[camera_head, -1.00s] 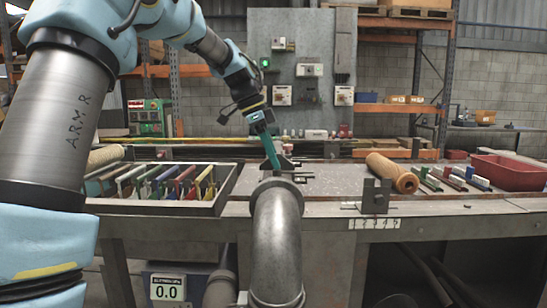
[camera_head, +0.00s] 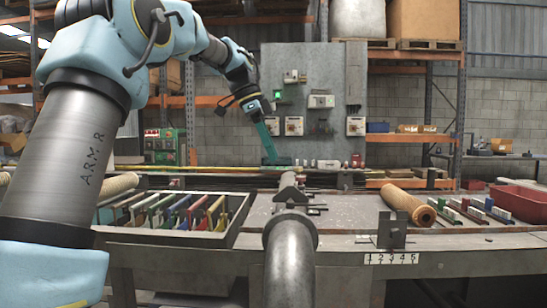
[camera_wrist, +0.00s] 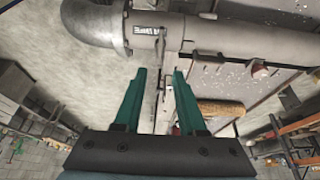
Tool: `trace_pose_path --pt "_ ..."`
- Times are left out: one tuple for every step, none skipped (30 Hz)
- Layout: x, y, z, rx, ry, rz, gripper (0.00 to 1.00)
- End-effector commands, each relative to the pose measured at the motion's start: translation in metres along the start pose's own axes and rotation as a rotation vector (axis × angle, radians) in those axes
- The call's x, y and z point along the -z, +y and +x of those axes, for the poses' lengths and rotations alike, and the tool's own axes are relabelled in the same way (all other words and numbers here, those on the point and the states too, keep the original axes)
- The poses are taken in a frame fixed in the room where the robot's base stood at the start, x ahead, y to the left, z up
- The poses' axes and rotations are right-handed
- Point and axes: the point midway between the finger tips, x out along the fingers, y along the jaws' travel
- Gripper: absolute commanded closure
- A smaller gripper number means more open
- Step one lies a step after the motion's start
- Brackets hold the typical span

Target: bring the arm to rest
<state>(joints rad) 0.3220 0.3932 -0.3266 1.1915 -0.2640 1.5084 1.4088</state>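My gripper (camera_head: 269,160) has two teal fingers. In the wrist view my gripper (camera_wrist: 159,72) has its fingers apart with nothing held between them. The arm is bent high at the upper left. In the wrist view the pipe with its elbow (camera_wrist: 93,22) runs across the top, beyond the fingertips and apart from them.
The workbench (camera_head: 350,205) carries a tray (camera_head: 232,232) of coloured plates at left. A tan roll (camera_head: 408,203), a numbered bracket (camera_head: 391,232) and a red bin (camera_head: 520,203) stand at right. Shelving and a grey panel stand behind. The air around the gripper is clear.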

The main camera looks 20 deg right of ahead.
Motion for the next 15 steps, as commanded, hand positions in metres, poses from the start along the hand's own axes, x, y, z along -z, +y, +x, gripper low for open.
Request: trace_pose_path --pt "0.0 0.0 0.0 0.0 0.0 0.0 0.6" --pt "0.0 0.0 0.0 0.0 0.0 0.0 0.6" --pt "0.0 0.0 0.0 0.0 0.0 0.0 0.6" --pt "0.0 0.0 0.0 0.0 0.0 0.0 0.6" --pt "0.0 0.0 0.0 0.0 0.0 0.0 0.6" --pt "0.0 0.0 0.0 0.0 0.0 0.0 0.6" --pt "0.0 0.0 0.0 0.0 0.0 0.0 0.6" --pt "0.0 0.0 0.0 0.0 0.0 0.0 0.6" --pt "0.0 0.0 0.0 0.0 0.0 0.0 0.6" --pt "0.0 0.0 0.001 0.0 0.0 -0.001 0.6" --pt "-0.001 0.0 0.001 0.001 -0.001 -0.006 0.6" --pt "-0.004 0.0 0.002 0.003 -0.005 -0.021 0.6" --pt "-0.007 0.001 0.004 0.005 -0.01 -0.04 0.6" --pt "-0.013 0.001 0.006 0.009 -0.017 -0.07 0.6" --pt "-0.022 0.002 0.011 0.016 -0.029 -0.122 0.6"
